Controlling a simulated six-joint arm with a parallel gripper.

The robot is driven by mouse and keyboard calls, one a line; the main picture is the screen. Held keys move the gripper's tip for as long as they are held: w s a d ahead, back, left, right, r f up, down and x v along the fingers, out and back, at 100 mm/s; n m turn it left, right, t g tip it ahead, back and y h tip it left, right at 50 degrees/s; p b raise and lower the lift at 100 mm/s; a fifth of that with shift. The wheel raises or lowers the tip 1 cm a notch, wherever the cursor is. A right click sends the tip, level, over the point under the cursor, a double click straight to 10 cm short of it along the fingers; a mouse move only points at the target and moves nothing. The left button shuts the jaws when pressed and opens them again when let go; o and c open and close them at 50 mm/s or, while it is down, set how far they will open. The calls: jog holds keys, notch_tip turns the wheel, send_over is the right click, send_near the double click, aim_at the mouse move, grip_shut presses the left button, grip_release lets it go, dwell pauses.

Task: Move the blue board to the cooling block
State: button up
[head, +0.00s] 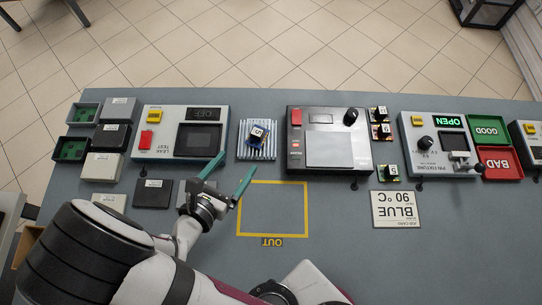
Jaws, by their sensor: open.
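The cooling block (244,150) is a silver finned block on the bench, between two machines. A small blue board (251,139) with a white label sits on top of its fins. My gripper (235,163) is just in front of the cooling block, to the lower left of the board. Its two long green fingers are spread apart with nothing between them. It appears clear of the board.
A leak test machine (150,120) stands left, a screened machine (330,160) right of the block. The yellow OUT square (272,236) is empty.

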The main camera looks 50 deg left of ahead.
jog(key=w+d+r+m+g+h, duration=0.1)
jog(key=w+d+r+m+h, duration=0.35)
jog(key=w+d+m, duration=0.3)
jog(key=w+d+r+m+g+h, duration=0.1)
jog(key=w+d+r+m+h, duration=0.3)
jog(key=w+d+m+h, duration=0.35)
jog(key=s+d+r+m+g, duration=0.2)
jog(key=d+m+g, duration=0.3)
jog(key=d+m, duration=0.25)
jog(key=s+d+r+m+g, duration=0.15)
jog(key=d+m+g, duration=0.25)
jog(key=d+m, duration=0.4)
jog(key=s+d+r+m+g+y, duration=0.1)
jog(key=s+r+m+y, duration=0.2)
jog(key=s+m+y, duration=0.4)
jog(key=m+y, duration=0.1)
jog(key=m, duration=0.7)
jog(key=shift+s+d+g+y, duration=0.25)
jog(key=shift+d+g+y, duration=0.05)
jog(key=shift+d+y, duration=0.1)
